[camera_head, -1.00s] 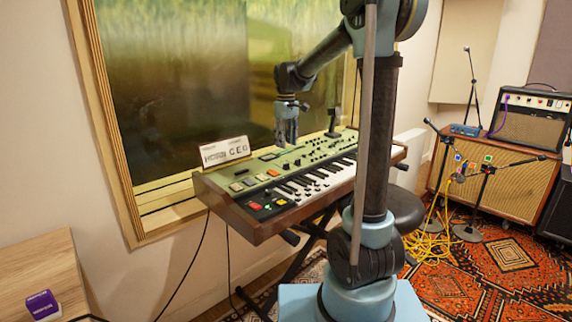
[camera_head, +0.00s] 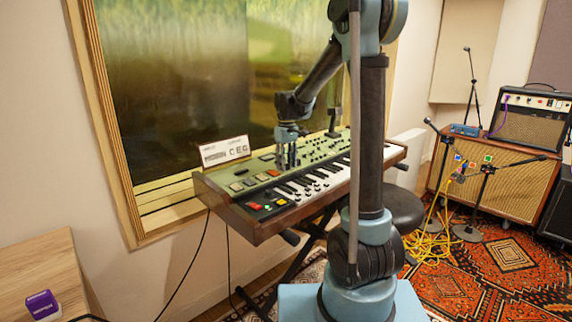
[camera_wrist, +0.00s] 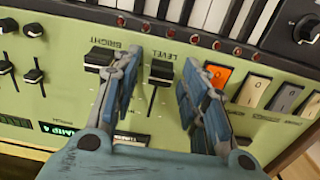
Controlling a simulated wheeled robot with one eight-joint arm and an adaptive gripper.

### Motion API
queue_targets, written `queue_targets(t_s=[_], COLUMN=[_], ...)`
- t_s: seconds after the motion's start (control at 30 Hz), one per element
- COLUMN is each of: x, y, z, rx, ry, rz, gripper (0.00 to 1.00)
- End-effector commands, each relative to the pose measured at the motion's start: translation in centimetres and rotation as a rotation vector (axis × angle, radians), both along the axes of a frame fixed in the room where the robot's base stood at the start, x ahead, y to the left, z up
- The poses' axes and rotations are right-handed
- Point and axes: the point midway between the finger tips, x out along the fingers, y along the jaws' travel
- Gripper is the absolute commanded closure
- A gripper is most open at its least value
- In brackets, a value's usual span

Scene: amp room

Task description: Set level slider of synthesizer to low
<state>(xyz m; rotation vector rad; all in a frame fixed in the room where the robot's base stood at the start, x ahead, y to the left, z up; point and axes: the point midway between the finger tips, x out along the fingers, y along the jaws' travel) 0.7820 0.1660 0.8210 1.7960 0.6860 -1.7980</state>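The synthesizer (camera_head: 262,222) is green-topped with wooden ends and stands on a stand below the window. My gripper (camera_head: 287,165) points down over its panel, in front of the name card. In the wrist view my gripper (camera_wrist: 162,78) is open, with one finger on each side of the black level slider (camera_wrist: 160,70). The slider's cap sits toward the keyboard end of its slot, which runs away below it in the picture. The "LEVEL" label reads upside down beside it. I cannot tell whether either finger touches the cap.
The bright slider (camera_wrist: 99,58) is close by, left of the left finger. Orange and pale rocker buttons (camera_wrist: 216,73) lie by the right finger. Red lights and white keys (camera_wrist: 205,15) are at the top. A white card (camera_head: 225,151) stands at the synthesizer's back edge.

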Motion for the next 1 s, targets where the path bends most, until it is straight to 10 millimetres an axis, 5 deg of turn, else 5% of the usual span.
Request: queue_targets(t_s=[0.07, 0.23, 0.97, 1.0], x=[0.0, 0.0, 1.9, 1.9], y=[0.0, 0.0, 1.6, 1.6], z=[0.0, 0.0, 0.0, 0.0], rx=[0.0, 0.0, -0.001, -0.001], ry=[0.0, 0.0, -0.001, -0.001], rz=[0.0, 0.0, -0.001, -0.001], gripper=[0.65, 1.0, 1.0, 0.76])
